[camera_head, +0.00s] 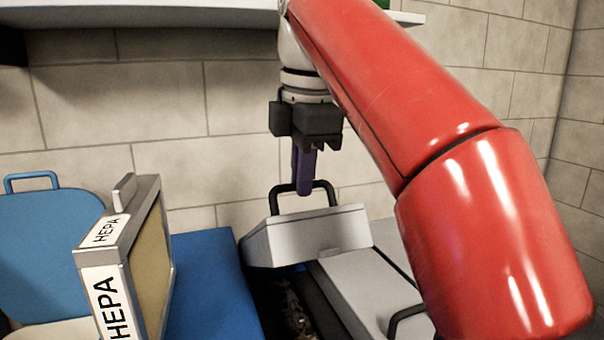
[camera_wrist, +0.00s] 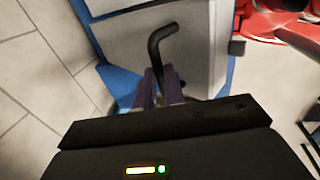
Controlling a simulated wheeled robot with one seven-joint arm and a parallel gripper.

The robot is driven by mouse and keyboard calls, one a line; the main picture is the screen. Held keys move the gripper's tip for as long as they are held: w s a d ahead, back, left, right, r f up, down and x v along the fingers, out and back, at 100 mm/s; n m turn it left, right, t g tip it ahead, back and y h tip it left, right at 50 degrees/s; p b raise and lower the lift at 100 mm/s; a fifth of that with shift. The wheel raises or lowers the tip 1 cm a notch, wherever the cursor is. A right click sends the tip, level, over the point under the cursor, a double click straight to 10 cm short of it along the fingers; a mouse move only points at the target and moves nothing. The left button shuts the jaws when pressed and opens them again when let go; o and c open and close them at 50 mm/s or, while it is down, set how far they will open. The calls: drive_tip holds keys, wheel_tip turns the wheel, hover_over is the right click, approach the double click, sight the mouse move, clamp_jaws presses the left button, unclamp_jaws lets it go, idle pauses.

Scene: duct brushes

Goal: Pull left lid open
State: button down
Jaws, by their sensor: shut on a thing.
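A grey lid (camera_head: 315,236) with a black handle (camera_head: 328,186) is tilted up over a dark opening in the head view. My gripper (camera_head: 304,180) points down from above with its purple fingers shut on the handle. In the wrist view the grey lid (camera_wrist: 165,45) fills the upper middle, and the black handle (camera_wrist: 160,45) runs down between the fingers of my gripper (camera_wrist: 160,92). A second grey lid (camera_head: 365,290) with its own black handle lies flat to the right, partly hidden by my red arm.
A HEPA filter (camera_head: 150,265) in a grey frame stands at the left on or before a blue surface (camera_head: 210,285). A blue panel with a handle (camera_head: 45,235) is at the far left. A tiled wall (camera_head: 165,100) is close behind, and a shelf (camera_head: 150,14) hangs above.

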drive_tip(key=shift+w+f, duration=0.25)
drive_tip(key=shift+f, duration=0.1)
drive_tip(key=c, duration=1.9)
unclamp_jaws()
drive_tip(key=shift+o, duration=1.3)
drive_tip(key=shift+w+a+f, duration=0.1)
drive_tip(key=shift+w+f, duration=0.05)
drive_tip(key=shift+w, duration=0.1)
drive_tip(key=shift+o, duration=0.8)
drive_tip(key=shift+s+r, duration=0.15)
drive_tip(key=shift+r, duration=0.05)
drive_tip(key=shift+s, duration=0.1)
